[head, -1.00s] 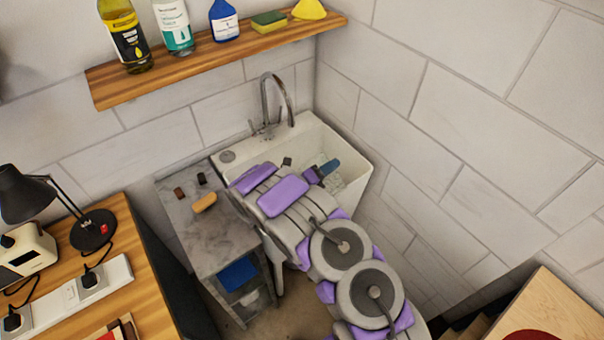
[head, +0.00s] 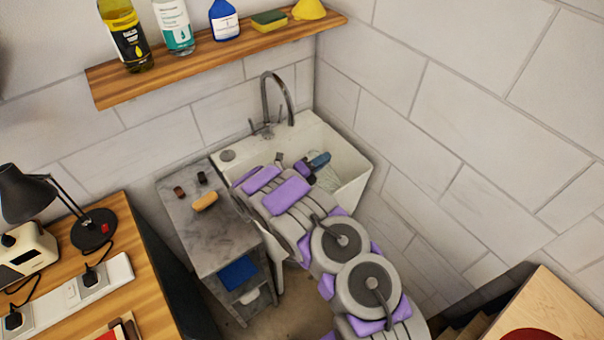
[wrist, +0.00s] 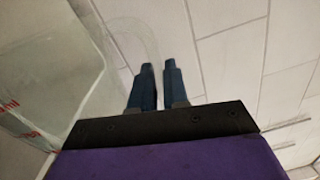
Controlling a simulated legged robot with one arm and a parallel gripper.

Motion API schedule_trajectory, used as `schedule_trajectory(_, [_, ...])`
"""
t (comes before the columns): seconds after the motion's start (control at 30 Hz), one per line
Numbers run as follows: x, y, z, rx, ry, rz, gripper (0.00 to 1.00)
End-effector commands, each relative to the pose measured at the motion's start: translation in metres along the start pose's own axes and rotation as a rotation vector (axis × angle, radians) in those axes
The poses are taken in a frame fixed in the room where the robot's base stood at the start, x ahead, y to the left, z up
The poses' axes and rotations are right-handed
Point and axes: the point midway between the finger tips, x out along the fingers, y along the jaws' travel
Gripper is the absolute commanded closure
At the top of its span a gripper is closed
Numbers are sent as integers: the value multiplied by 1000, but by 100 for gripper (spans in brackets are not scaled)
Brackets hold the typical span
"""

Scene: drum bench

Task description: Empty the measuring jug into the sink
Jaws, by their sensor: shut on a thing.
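The measuring jug is clear with red markings. In the wrist view the jug (wrist: 60,75) fills the left side, and its clear handle curves up to the blue fingertips. My gripper (wrist: 157,66) is shut on the handle, with a narrow gap between the fingers. In the head view my gripper (head: 320,160) is over the sink basin, and the jug (head: 328,179) shows faintly just below it, partly hidden by my arm. Its exact tilt and contents cannot be told. The white sink (head: 352,160) stands in the corner, its left part covered by my arm.
A curved tap (head: 280,95) rises at the sink's back. A grey counter (head: 190,225) with a yellow-orange item (head: 205,201) and small dark blocks adjoins on the left. A wooden shelf (head: 200,65) with bottles hangs above. A tiled wall (head: 440,140) bounds the right.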

Motion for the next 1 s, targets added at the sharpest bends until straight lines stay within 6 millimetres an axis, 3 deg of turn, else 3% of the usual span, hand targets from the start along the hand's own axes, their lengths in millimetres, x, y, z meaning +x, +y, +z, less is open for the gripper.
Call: schedule_trajectory(1.0, [0,-4,11,-67,-3,1,100])
